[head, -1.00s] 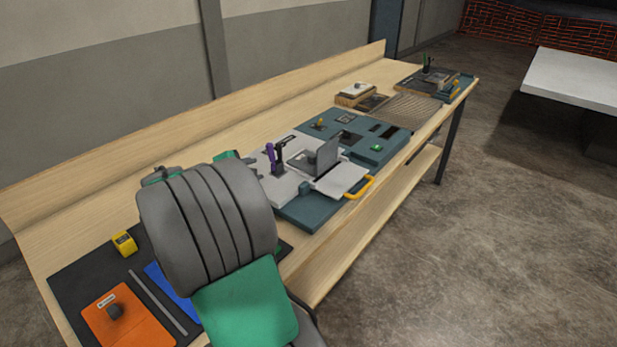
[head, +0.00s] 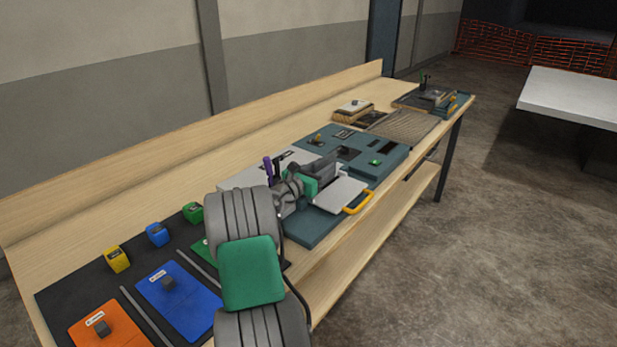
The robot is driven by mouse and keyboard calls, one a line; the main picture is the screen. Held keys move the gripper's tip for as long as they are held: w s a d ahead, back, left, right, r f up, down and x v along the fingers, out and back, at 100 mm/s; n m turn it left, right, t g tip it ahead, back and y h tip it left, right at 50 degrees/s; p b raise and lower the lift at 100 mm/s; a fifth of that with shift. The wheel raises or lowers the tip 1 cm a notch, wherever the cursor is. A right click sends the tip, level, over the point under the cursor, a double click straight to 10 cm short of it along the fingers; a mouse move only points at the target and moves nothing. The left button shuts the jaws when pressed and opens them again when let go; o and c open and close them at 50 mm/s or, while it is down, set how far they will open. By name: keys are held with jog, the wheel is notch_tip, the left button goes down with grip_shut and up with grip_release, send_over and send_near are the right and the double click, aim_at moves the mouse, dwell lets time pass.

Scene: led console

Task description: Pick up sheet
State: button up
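An orange sheet (head: 112,328) and a blue sheet (head: 190,310) lie on a black mat at the near left of the bench, each with a dark grey knob on top. A strip of a green sheet (head: 205,250) shows beside my arm, which hides the rest of it. My gripper (head: 318,178) is over the left part of the teal console (head: 340,218), close to a grey upright plate (head: 322,161). I cannot tell whether it touches the plate. My wrist hides the fingers, so their opening does not show.
Yellow (head: 117,259), blue (head: 157,235) and green (head: 193,212) blocks stand along the mat's back edge. A yellow handle (head: 359,203) sticks out at the console's front. A wooden box (head: 352,109) and a ribbed mat (head: 403,128) lie farther along the bench.

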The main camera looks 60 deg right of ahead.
grip_shut()
dwell(1.4)
